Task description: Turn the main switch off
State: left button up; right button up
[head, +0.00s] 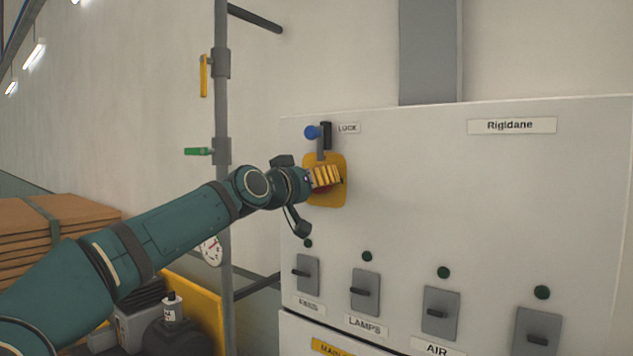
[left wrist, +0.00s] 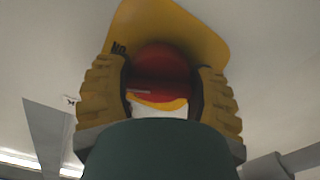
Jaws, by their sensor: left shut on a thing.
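The main switch is a red knob on a yellow plate (head: 338,199) at the left of the grey-white cabinet. In the head view my left gripper (head: 326,178) covers most of the knob, and a little red shows below its yellow fingers. In the left wrist view the red knob (left wrist: 160,70) sits between the two ribbed yellow fingers, with the yellow plate (left wrist: 175,25) behind it. My left gripper is shut on the knob. The lettering on the plate is mostly hidden. My right gripper is in neither view.
Several small grey switches, such as the LAMPS switch (head: 365,292), line the cabinet below. A vertical pipe (head: 223,110) with valves and stacked boards (head: 60,220) are to the left.

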pick_arm(q)
jog(key=shift+n, duration=1.2)
jog(key=o, duration=1.2)
jog(key=shift+s, duration=0.1)
jog(key=v, duration=1.2)
